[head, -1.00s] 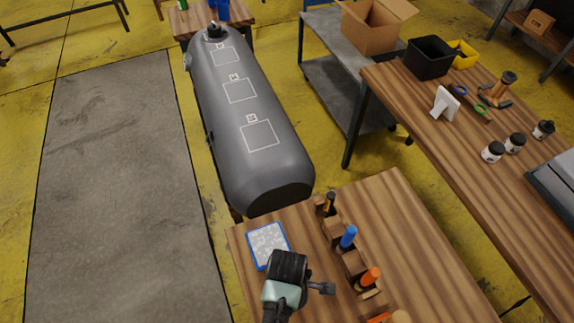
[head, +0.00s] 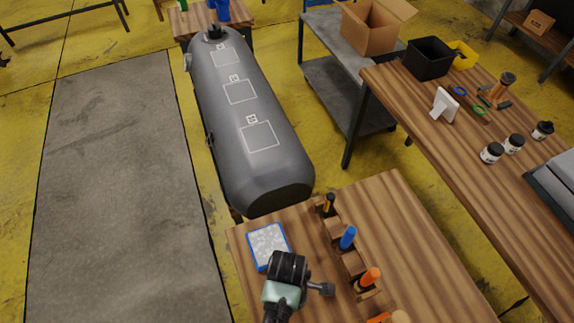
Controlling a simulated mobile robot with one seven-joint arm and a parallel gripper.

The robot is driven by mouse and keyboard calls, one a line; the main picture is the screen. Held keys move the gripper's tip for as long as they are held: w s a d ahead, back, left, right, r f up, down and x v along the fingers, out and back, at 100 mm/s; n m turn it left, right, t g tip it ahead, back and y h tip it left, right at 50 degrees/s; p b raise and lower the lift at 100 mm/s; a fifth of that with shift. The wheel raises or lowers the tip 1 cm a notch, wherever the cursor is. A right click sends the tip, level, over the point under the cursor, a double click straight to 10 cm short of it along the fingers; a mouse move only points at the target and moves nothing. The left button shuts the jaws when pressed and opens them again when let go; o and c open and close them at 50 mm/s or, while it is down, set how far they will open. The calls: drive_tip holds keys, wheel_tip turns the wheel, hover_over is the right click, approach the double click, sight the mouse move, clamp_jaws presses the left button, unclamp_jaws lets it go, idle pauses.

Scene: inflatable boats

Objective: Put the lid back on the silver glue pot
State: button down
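My gripper (head: 289,267) is at the end of my dark and pale-green arm, over the near wooden table. I see it from above and behind, so its fingers are hidden and I cannot tell whether it holds anything. No pot that I can make out as silver, and no loose lid, shows clearly. Three small pale pots with dark tops stand on the right wooden table: one at the left (head: 491,153), one in the middle (head: 514,144) and one at the right (head: 543,131). They are far from my gripper and too small to tell apart.
A blue-edged speckled pad (head: 268,246) lies by my gripper. A tool rack with a blue handle (head: 348,238) and an orange handle (head: 370,277) stands to its right. A grey inflatable tube (head: 245,120) lies beyond. The near table's right side (head: 420,250) is clear.

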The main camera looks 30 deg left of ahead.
drive_tip(key=shift+c, duration=0.4)
unclamp_jaws()
drive_tip(key=shift+r, duration=0.1)
wheel_tip(320, 180, up, 7)
drive_tip(key=p, duration=0.7)
drive_tip(key=shift+p, duration=0.3)
idle(0.4)
clamp_jaws()
idle(0.4)
idle(0.7)
